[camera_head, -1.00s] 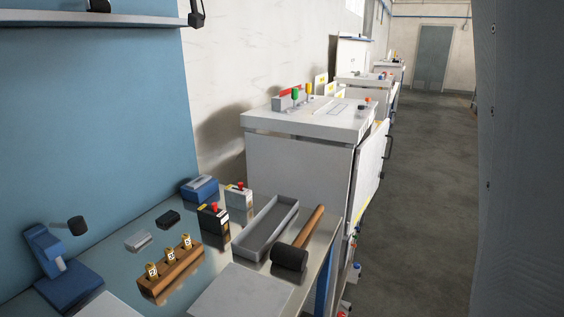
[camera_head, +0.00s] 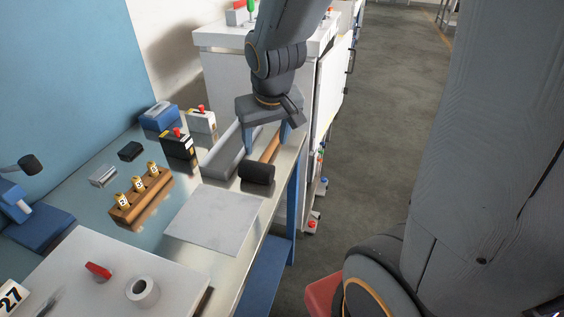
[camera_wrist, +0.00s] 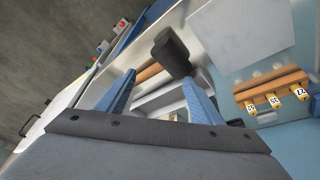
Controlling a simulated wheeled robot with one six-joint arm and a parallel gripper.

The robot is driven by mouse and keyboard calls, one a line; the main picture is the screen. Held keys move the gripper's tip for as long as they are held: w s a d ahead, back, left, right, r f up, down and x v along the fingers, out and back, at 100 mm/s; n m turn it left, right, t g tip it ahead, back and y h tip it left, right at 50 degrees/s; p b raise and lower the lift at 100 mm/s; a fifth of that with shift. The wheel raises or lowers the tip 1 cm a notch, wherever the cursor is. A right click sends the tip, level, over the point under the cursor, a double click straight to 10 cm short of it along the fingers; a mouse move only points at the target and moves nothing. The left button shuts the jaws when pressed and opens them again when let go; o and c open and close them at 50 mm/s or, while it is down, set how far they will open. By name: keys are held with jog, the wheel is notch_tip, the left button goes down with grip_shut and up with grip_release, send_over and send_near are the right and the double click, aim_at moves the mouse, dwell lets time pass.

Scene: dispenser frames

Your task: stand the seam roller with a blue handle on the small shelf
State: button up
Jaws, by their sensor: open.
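I see no seam roller with a blue handle and no small shelf in the present views. My gripper (camera_head: 267,143) is open and empty, pointing down over the right part of the metal bench. Its two blue fingers also show in the wrist view (camera_wrist: 160,88). Below and between the fingers, a mallet with a black head (camera_head: 257,174) and a wooden handle (camera_head: 270,148) lies beside a grey tray (camera_head: 222,158). The mallet head also shows in the wrist view (camera_wrist: 172,52). I cannot tell whether the fingers touch the handle.
A wooden block (camera_head: 140,199) holds several numbered brass pieces. A black box (camera_head: 179,146) and a white box (camera_head: 201,121) have red knobs. A pale sheet (camera_head: 214,218) lies in the middle. A white board (camera_head: 80,250) carries a white roll (camera_head: 142,291) and a red item (camera_head: 97,271).

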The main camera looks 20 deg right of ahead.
jog(key=s+f+g, duration=0.2)
jog(key=s+f, duration=0.2)
jog(key=s, duration=0.5)
jog(key=shift+d+g, duration=0.15)
jog(key=shift+g, duration=0.15)
jog(key=shift+f, duration=0.1)
jog(key=shift+w+f+b, duration=0.1)
jog(key=shift+f+b, duration=0.65)
jog(key=shift+f, duration=0.05)
